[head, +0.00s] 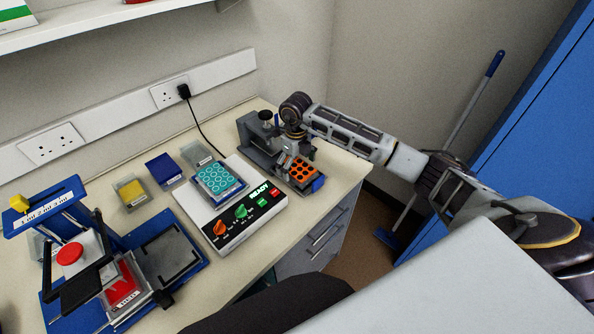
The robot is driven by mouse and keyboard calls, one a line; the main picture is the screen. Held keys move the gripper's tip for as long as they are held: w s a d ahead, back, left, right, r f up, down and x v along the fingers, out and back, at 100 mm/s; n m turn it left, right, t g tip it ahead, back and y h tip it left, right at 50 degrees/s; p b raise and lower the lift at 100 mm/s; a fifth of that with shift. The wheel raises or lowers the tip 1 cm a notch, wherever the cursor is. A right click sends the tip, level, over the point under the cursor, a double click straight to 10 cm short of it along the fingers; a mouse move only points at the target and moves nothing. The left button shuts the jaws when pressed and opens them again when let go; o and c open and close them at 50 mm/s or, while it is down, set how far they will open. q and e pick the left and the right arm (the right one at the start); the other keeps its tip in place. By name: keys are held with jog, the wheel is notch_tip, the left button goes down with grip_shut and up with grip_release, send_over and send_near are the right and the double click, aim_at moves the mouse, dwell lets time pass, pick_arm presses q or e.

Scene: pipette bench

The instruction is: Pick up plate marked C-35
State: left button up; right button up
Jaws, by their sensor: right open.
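No marking C-35 can be read on any plate from here. An orange plate with dark wells (302,172) sits in a blue-edged holder at the right end of the bench. My right gripper (287,160) is open, pointing down just left of and above this plate; I cannot tell whether it touches it. A teal plate with round wells (217,179) sits on the white device with knobs. A red plate with a white label (123,291) sits in the blue press at the left; its label is too small to read. My left gripper is not in view.
Yellow (131,191), blue (164,168) and grey (197,152) small boxes stand behind the white device (240,222). A grey stand (252,136) is close beside my right gripper. The blue press (168,252) fills the bench's left. A broom (470,105) leans at the right.

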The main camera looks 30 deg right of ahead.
jog(key=c, duration=1.3)
jog(key=shift+s, duration=0.1)
jog(key=shift+r, duration=0.6)
notch_tip(320, 180, up, 9)
jog(key=b, duration=0.1)
jog(key=shift+b, duration=0.35)
jog(key=shift+r, duration=0.1)
jog(key=shift+r+p, duration=0.85)
jog(key=shift+r, duration=0.5)
